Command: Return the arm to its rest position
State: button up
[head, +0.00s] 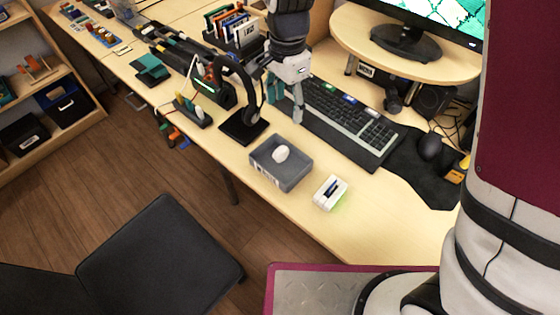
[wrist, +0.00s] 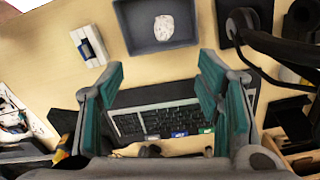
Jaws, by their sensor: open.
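My gripper (head: 285,98) hangs above the desk, between the headphones and the keyboard in the head view. In the wrist view my gripper (wrist: 160,88) shows its two teal-padded fingers wide apart, with nothing between them but the view of the desk. The keyboard (wrist: 160,122) lies below and beyond the fingers, and it also shows in the head view (head: 350,120). A grey tray (head: 268,178) with a white rounded object (head: 281,154) in it stands near the desk's front edge. A small white device (head: 330,192) lies right of the tray, with a green glow beside it.
Black headphones (head: 238,88) on a stand are close left of my gripper. A raised shelf (head: 440,66) with a monitor (head: 440,18) stands at the back right. A rack of cases (head: 232,30) is behind. A mouse (head: 430,146) lies on a dark mat. The front desk strip (head: 385,222) is clear.

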jog(key=s+d+r+n+t, duration=0.3)
jog(key=s+d+r+n, duration=0.4)
jog(key=s+d+r, duration=0.9)
jog(key=s+d+r+n+t, duration=0.1)
jog(key=s+d+n, duration=0.2)
jog(key=s, duration=0.3)
jog(key=shift+s+d, duration=0.2)
jog(key=shift+d, duration=0.5)
jog(key=shift+r, duration=0.15)
dwell(0.5)
